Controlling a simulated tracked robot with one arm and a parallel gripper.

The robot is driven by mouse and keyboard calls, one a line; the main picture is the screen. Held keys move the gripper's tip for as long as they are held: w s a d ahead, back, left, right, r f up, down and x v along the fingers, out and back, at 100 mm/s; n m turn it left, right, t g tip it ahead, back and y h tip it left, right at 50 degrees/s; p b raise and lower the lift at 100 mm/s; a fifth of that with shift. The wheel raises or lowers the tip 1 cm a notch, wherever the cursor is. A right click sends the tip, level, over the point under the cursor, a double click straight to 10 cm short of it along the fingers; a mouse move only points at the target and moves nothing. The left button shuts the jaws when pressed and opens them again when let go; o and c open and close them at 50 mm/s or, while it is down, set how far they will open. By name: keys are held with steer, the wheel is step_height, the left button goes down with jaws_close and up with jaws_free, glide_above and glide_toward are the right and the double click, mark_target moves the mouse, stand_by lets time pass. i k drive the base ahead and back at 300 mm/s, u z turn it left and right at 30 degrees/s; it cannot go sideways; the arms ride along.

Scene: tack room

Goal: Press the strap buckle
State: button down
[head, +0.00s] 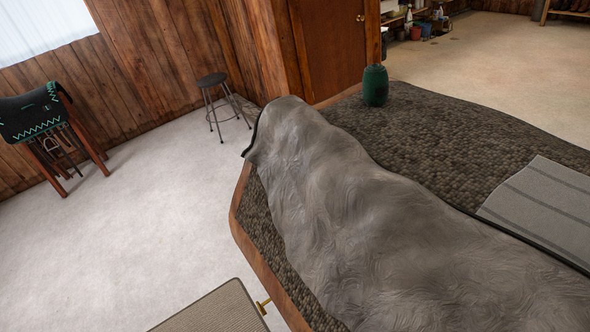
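I cannot make out a strap buckle for certain. A small brass-coloured piece (262,304) shows at the wooden edge near the bottom, beside a beige ribbed panel (215,311); I cannot tell what it is. A large, rumpled grey cover (350,215) with a dark edge lies across the surface in front of me and hides much of what is under it. My gripper is not in view.
The wood-edged surface has a dark pebbled top (447,135). On it are a green canister (375,86) and a grey striped cloth (548,203). A stool (214,100) and a rack with a dark pad (33,113) stand left. The pale floor (130,235) between is clear.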

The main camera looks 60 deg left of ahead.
mark_target(260, 306)
steer(key=z, duration=0.2)
steer(key=k, duration=1.35)
steer(key=u, duration=0.8)
steer(key=i, duration=1)
steer(key=z, duration=0.05)
